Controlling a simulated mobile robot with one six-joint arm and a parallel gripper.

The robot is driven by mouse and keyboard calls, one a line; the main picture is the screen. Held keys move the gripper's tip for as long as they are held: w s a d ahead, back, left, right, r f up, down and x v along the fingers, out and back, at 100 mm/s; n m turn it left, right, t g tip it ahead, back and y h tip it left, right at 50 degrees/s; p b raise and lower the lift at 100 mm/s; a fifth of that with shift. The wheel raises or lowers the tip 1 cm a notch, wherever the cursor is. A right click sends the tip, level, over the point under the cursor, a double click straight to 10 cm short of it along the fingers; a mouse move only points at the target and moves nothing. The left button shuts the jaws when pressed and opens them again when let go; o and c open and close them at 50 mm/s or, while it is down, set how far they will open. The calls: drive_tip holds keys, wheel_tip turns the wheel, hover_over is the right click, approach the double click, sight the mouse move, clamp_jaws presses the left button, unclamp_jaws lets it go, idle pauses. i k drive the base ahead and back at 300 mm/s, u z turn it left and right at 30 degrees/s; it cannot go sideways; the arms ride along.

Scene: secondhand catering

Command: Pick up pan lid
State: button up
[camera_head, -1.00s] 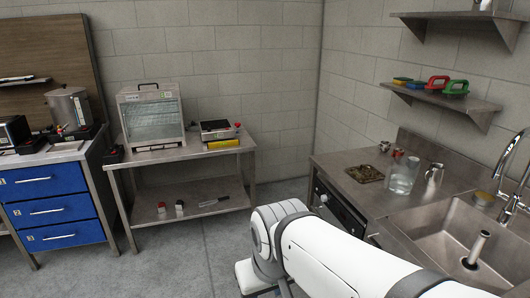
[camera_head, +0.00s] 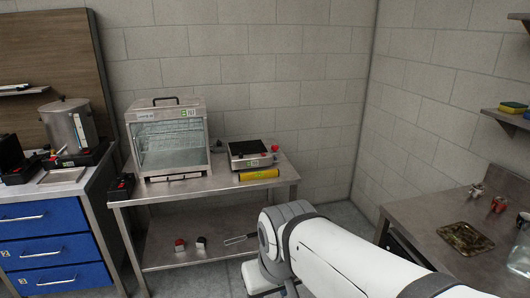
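I cannot make out a pan lid for certain. A flat, shallow rectangular metal piece (camera_head: 62,176) lies on top of the blue-drawer cabinet (camera_head: 45,232) at the left; it may be a lid or a tray. My white arm reaches in from the lower right, and its links cover part of the lower shelf of the steel table. My gripper is not in view, so whether it is open or holds anything does not show.
A steel table (camera_head: 225,185) carries a glass-fronted cabinet (camera_head: 168,140), a scale-like appliance (camera_head: 250,154) and a yellow roll (camera_head: 259,174). A steel counter (camera_head: 425,237) with a patterned tray (camera_head: 464,239) stands at the right. Bare floor shows between them.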

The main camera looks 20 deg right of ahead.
sight(469, 241)
drive_tip(key=i, duration=1.8)
drive_tip(key=z, duration=3.8)
drive_tip(key=i, duration=1)
drive_tip(key=u, duration=0.1)
